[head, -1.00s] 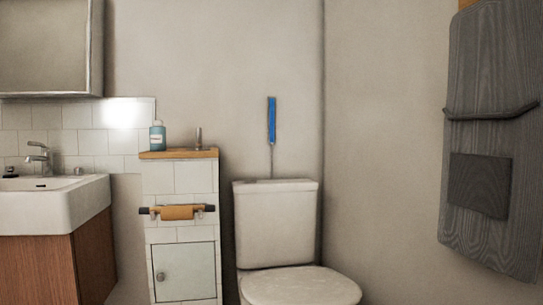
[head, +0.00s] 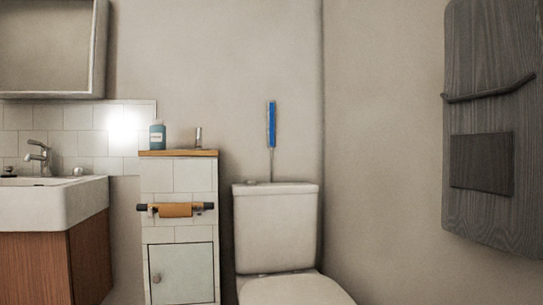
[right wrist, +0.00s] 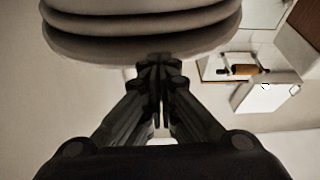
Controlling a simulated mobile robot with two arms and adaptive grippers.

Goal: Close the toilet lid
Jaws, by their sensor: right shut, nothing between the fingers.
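The toilet lid (head: 296,291) lies flat in the bottom of the head view, in front of the white cistern (head: 277,230). Its front is cut off by the frame edge. In the right wrist view, a pale rounded stack of layers (right wrist: 140,18) fills the top; it looks like the front of the lid, seat and bowl. My right gripper (right wrist: 160,66) is shut and empty, its tips close to the edge of that stack; I cannot tell whether they touch. My left gripper is not in view.
A tiled cabinet (head: 180,233) with a toilet roll (head: 175,210) stands left of the toilet. A washbasin (head: 50,204) is farther left. A blue-handled brush (head: 271,125) stands by the cistern. A dark grey panel (head: 490,100) hangs on the right wall.

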